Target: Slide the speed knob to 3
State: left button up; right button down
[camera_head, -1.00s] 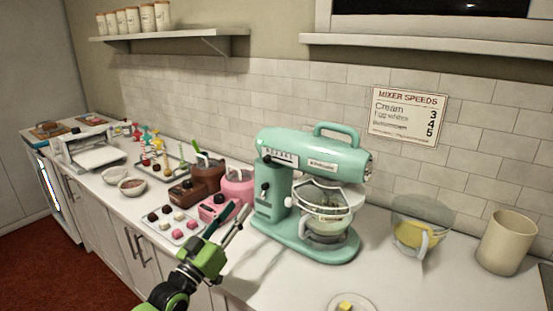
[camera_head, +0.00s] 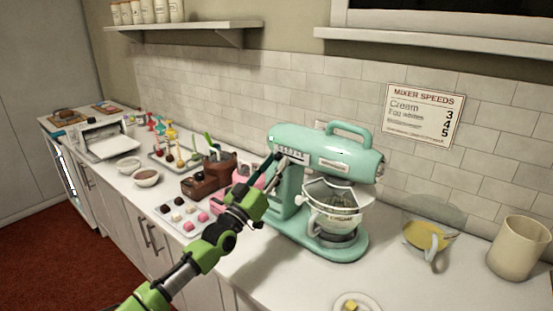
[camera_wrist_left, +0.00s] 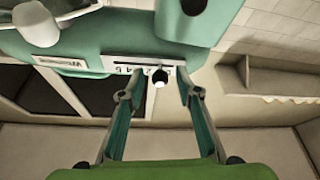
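The teal stand mixer (camera_head: 345,155) stands on the counter, with a glass bowl (camera_head: 334,222) under its head. Its speed scale (camera_head: 291,154) is a pale strip with dark digits on the side of the head; it appears upside down in the left wrist view (camera_wrist_left: 128,67). The speed knob (camera_wrist_left: 160,78), dark with a pale end, is at this strip. My left gripper (camera_head: 279,167) is raised to the mixer's side. In the left wrist view its fingers (camera_wrist_left: 160,86) are apart, one on each side of the knob, with visible gaps. The knob's exact setting is unclear. My right gripper is out of view.
A mixer speeds sign (camera_head: 425,115) hangs on the tiled wall. A tray of sweets (camera_head: 181,215), a pink device (camera_head: 242,176) and a brown device (camera_head: 208,176) are left of the mixer. A yellow-filled bowl (camera_head: 421,238) and beige canister (camera_head: 518,248) stand right.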

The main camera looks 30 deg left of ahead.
pick_arm(q)
jog(key=shift+w+r, duration=0.25)
jog(key=shift+w, duration=0.45)
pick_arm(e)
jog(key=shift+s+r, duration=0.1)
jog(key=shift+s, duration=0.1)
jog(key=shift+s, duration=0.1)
